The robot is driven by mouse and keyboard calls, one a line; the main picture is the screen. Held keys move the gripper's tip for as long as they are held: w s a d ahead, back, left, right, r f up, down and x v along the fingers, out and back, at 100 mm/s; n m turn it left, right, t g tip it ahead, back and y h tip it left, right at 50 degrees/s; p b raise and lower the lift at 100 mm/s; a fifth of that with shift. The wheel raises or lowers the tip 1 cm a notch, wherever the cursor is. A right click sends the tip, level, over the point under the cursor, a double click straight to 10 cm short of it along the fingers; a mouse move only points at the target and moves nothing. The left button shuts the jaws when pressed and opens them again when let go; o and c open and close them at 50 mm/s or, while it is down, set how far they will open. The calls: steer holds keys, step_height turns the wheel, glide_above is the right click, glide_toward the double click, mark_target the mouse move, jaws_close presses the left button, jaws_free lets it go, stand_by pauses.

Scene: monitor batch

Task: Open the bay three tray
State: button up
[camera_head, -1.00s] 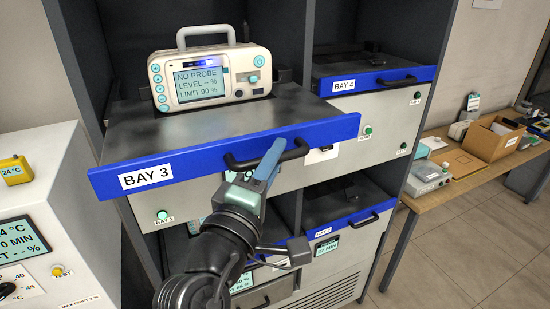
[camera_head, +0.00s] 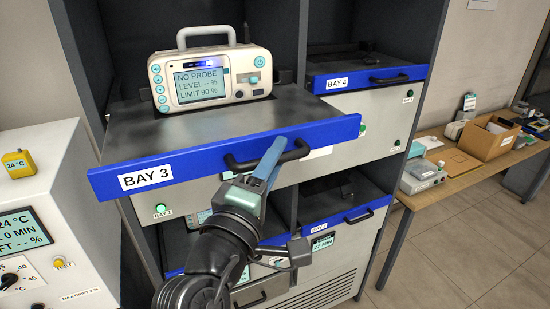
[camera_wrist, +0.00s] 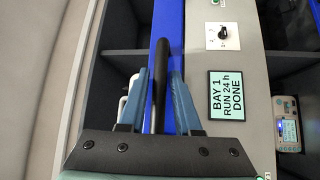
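The bay three tray (camera_head: 135,125) is a dark shelf with a blue front labelled BAY 3, and it sticks out of the cabinet. A beige monitor (camera_head: 205,78) reading NO PROBE stands upright towards its back. My gripper (camera_head: 270,158) is at the black bar handle (camera_head: 297,153) on the blue front. Part of the handle is hidden behind my gripper.
The bay four tray (camera_head: 372,78) sits at the upper right and the bay two tray (camera_head: 340,214) at the lower right. A white box with a display (camera_head: 45,205) stands close on the left. A wooden table (camera_head: 445,185) is at the right.

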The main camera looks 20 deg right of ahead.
steer(key=b+v, duration=0.5)
steer(key=v, duration=0.8)
steer(key=w+a+r+m+t+y+b, duration=0.1)
steer(key=a+r+m+t+y, duration=0.1)
steer(key=r+t+y, duration=0.3)
steer(key=w+a+r+m+t+y, duration=0.2)
steer(key=r+m+t, duration=0.1)
steer(key=r, duration=0.4)
steer(key=s+a+r+m+t+y, duration=0.2)
steer(key=s+r+t+y, duration=0.3)
steer(key=r, duration=0.5)
steer(key=shift+s+a+r+m+y, duration=0.15)
steer(key=shift+s+a+m+y, duration=0.15)
steer(key=shift+s+a+y, duration=0.4)
